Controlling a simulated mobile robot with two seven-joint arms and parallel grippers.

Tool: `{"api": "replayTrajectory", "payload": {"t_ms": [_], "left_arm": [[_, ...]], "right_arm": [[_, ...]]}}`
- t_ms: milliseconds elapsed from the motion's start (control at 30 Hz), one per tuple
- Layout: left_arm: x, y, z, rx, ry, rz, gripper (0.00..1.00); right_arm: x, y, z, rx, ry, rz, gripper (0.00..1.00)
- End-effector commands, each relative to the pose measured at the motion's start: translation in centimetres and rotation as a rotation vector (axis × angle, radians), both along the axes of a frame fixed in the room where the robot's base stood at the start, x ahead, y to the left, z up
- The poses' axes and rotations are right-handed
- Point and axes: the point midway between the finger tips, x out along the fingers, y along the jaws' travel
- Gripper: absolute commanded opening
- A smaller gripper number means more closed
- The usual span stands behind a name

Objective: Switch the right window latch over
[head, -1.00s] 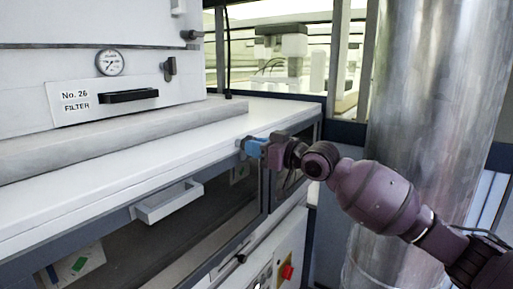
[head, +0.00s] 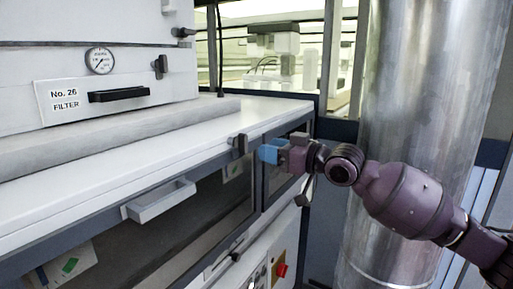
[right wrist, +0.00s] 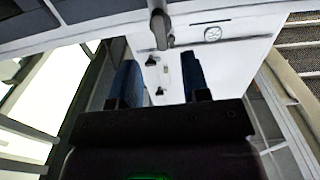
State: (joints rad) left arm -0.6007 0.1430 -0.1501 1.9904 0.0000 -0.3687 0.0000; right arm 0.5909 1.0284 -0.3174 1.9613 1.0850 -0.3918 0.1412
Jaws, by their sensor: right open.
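A dark grey latch (head: 239,145) sits on the front edge of the white worktop, above the glass front, in the head view. In the right wrist view a dark latch handle (right wrist: 159,28) shows beyond the fingers, at a grey beam. My right gripper (head: 269,152), with blue fingertips, is just right of the latch in the head view, with a small gap between them. In the right wrist view the gripper (right wrist: 160,80) has its blue fingers apart and nothing between them. A second dark lever (head: 303,190) shows below the right gripper. My left gripper is not in view.
A white housing with a gauge (head: 100,61) and black handle (head: 118,95) stands at the back left. A white tray-like handle (head: 160,201) juts from the front. A large metal duct (head: 395,90) rises behind my right arm. A red switch (head: 281,270) is low down.

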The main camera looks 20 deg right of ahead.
Motion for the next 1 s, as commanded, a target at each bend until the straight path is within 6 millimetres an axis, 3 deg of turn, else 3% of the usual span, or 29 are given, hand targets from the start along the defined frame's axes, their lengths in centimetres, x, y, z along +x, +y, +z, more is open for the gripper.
{"api": "replayTrajectory", "payload": {"t_ms": [100,333,1000], "left_arm": [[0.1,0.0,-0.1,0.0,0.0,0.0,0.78],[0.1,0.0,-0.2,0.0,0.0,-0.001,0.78],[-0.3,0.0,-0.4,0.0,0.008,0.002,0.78]], "right_arm": [[-1.6,-1.2,-0.2,-0.005,0.002,-0.001,0.43],[-3.1,-2.4,-0.1,-0.002,0.001,0.0,0.43],[-3.2,-2.6,0.0,-0.026,-0.018,-0.005,0.43]]}}
